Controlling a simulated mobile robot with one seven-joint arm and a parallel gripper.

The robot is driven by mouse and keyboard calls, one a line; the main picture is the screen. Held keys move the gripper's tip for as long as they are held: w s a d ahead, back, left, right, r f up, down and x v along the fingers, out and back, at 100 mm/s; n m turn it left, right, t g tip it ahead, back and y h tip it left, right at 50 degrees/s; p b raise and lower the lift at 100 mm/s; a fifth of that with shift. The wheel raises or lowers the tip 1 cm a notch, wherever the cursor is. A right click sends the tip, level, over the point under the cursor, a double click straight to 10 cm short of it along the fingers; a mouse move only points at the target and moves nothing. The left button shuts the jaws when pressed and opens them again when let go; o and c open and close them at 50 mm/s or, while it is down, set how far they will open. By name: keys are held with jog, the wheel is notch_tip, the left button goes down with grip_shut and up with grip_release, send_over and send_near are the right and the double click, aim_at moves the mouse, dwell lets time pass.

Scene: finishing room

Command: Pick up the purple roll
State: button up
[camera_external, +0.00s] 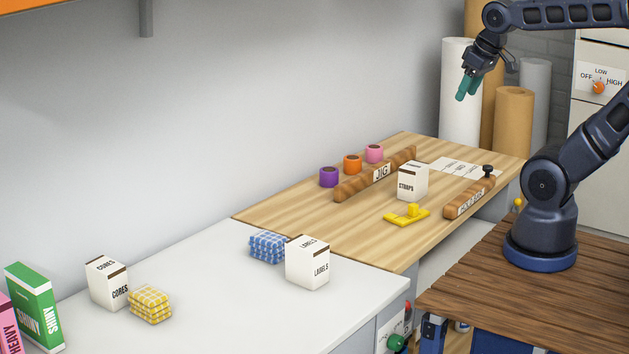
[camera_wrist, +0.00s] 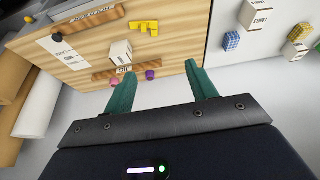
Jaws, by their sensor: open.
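The purple roll (camera_external: 329,176) stands on the wooden bench top near the wall, at the left end of a row with an orange roll (camera_external: 352,164) and a pink roll (camera_external: 374,153). In the wrist view the purple roll (camera_wrist: 150,75) shows small, between my fingertips and beyond them. My gripper (camera_external: 468,87) has teal fingers and is raised high above the far end of the bench, well away from the rolls. In the wrist view my gripper (camera_wrist: 160,75) is open with nothing between its fingers. The orange roll is hard to make out there.
A wooden jig bar (camera_external: 377,174) lies right beside the rolls. A STRAPS box (camera_external: 413,182), a yellow bracket (camera_external: 407,215) and another wooden bar (camera_external: 470,197) are nearer the front. The bench top left of the bracket is clear. A LABELS box (camera_external: 307,263) stands on the white counter.

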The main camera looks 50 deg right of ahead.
jog(key=o, duration=0.4)
jog(key=shift+w, duration=0.1)
jog(key=n+g, duration=0.5)
jog(key=n, duration=1.5)
send_over(329, 169)
notch_tip(329, 169, down, 28)
jog(key=shift+a+r, duration=0.15)
jog(key=shift+r, duration=0.05)
jog(key=shift+w+f, duration=0.15)
jog(key=shift+f, duration=0.3)
jog(key=shift+s+f, duration=0.15)
jog(key=shift+f, duration=2.45)
jog(key=shift+s+f, duration=0.1)
jog(key=shift+f, duration=2.5)
